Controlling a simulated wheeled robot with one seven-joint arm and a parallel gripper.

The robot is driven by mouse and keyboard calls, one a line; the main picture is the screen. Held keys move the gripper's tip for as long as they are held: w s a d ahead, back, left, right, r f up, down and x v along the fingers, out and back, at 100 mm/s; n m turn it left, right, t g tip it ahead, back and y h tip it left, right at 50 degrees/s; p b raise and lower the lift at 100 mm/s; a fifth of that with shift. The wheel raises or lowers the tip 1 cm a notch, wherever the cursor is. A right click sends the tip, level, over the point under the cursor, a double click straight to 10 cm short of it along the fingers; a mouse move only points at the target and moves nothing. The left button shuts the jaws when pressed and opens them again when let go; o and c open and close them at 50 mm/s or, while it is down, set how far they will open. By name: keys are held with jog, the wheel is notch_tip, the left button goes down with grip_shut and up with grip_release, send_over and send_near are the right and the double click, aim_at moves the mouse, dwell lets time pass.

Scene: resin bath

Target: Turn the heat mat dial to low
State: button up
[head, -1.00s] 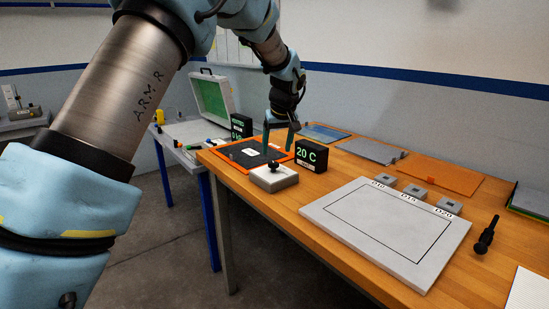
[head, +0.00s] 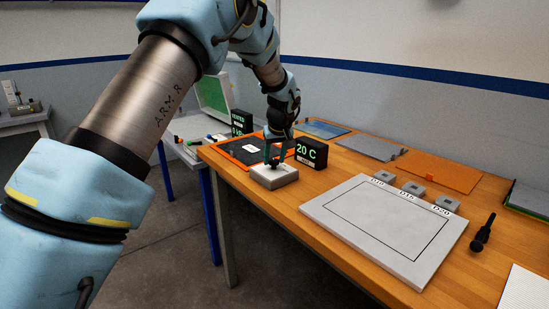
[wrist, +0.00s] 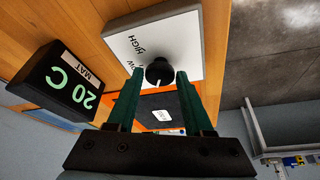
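The heat mat dial is a black knob (wrist: 159,71) on a pale control box (head: 275,177). In the wrist view the box face reads HIGH and a partly hidden label ending in "ow". A small white mark shows on the knob's lower edge. My gripper (wrist: 160,76) is open, its two green fingers on either side of the knob; I cannot tell if they touch it. In the head view my gripper (head: 275,158) is low over the box and hides the knob. The heat mat (head: 236,149), black with an orange border, lies behind the box.
A black MAT display (head: 312,152) reading 20 C stands close right of the box; it also shows in the wrist view (wrist: 55,82). Another display (head: 242,122) stands farther back. A white framed board (head: 320,208) lies in front right. The table's left edge is near.

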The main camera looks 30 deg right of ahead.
grip_shut()
jog(key=shift+m, duration=0.3)
jog(key=shift+w+a+m+h+b, duration=0.15)
jog(key=shift+m+h+b, duration=0.2)
jog(key=shift+m, duration=0.55)
jog(key=m+g+h, duration=0.1)
jog(key=m, duration=0.2)
jog(key=shift+a, duration=0.1)
jog(key=m+g+p, duration=0.1)
jog(key=m, duration=0.2)
jog(key=m+h+p, duration=0.1)
jog(key=m, duration=0.2)
jog(key=shift+w+g+h, duration=0.15)
jog(key=shift+g+h, duration=0.1)
jog(key=shift+g, duration=0.15)
jog(key=shift+m, duration=0.4)
jog(key=shift+o, duration=2.3)
grip_release()
